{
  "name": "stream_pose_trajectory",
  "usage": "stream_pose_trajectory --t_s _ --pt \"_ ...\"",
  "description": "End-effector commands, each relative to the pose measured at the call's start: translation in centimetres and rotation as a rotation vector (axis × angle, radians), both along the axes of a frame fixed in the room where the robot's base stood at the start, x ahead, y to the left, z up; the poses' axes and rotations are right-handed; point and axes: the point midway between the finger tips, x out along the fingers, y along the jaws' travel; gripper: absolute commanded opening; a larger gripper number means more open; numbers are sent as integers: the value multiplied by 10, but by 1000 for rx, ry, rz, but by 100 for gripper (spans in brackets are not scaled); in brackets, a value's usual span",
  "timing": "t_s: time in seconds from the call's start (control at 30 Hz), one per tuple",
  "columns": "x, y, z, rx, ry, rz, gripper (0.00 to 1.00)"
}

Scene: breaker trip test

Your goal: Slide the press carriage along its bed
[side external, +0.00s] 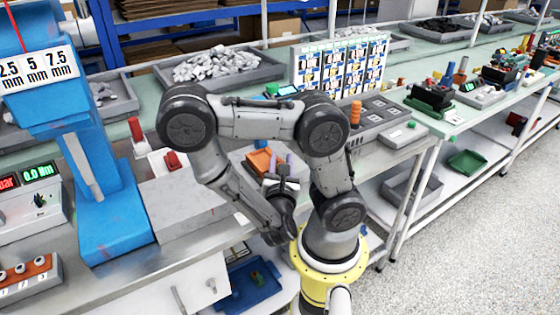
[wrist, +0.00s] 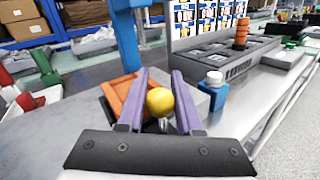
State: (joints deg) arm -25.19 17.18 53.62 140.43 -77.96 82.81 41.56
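A yellow ball knob (wrist: 159,102) on a short metal stem stands between the two purple fingers of my gripper (wrist: 160,80) in the wrist view. The fingers are apart, on either side of the knob; contact is not clear. An orange block (wrist: 121,92) lies just behind the left finger and also shows in the side view (side external: 262,160). A large blue press (side external: 105,200) stands at the left beside a flat grey metal block (side external: 185,208). I cannot clearly make out the carriage or its bed.
A blue bottle with a white cap (wrist: 212,92) stands close right of the fingers. A grey control unit with orange stacked rings (wrist: 241,36) stands beyond it. Red-handled parts (wrist: 28,101) lie at the left. The grey bench top in front is mostly clear.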

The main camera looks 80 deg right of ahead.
Motion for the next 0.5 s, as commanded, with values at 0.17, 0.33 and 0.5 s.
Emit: stream_pose_trajectory --t_s 0.17,0.33,0.5 --pt "0 0 0 0 1 0 64" --pt "0 0 0 0 1 0 64" --pt "1 1 0 0 1 2 64"
